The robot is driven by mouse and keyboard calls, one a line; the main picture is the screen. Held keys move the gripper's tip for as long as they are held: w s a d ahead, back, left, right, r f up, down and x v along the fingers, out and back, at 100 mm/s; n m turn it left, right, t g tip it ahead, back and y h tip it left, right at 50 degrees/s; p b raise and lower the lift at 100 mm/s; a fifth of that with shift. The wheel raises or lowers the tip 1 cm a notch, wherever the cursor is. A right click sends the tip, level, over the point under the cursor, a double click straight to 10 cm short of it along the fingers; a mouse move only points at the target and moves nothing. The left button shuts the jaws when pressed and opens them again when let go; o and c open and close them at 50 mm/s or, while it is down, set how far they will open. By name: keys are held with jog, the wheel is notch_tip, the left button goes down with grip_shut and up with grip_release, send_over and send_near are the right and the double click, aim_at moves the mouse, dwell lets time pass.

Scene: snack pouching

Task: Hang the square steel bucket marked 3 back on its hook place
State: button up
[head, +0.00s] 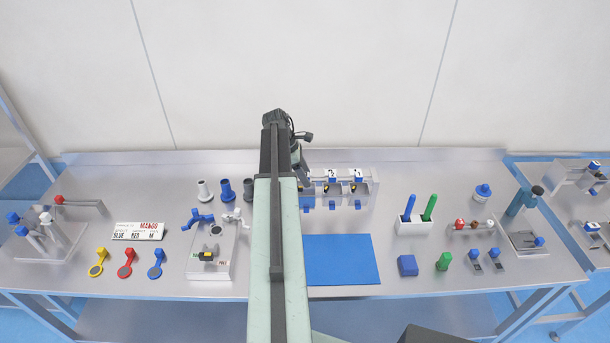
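A low grey rack (375,188) stands at the back middle of the table, with small numbered labels along its top and blue tabs along its front. Small dark and yellow parts show inside it. A small steel piece with a dark and yellow front (208,254) is on the white bench unit left of my arm; I cannot tell whether it is a bucket. No number 3 can be read with certainty on any bucket. My arm reaches to the back, and its dark wrist (299,150) is at the rack's left end.
A blue mat (342,260) lies clear in front of the rack. A white holder (412,226) with blue and green sticks stands to its right. A wall closes off the back.

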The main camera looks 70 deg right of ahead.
jog(key=p+v, duration=0.7)
jog(key=shift+w+r, duration=0.2)
jog(key=shift+r, duration=0.15)
dwell(0.4)
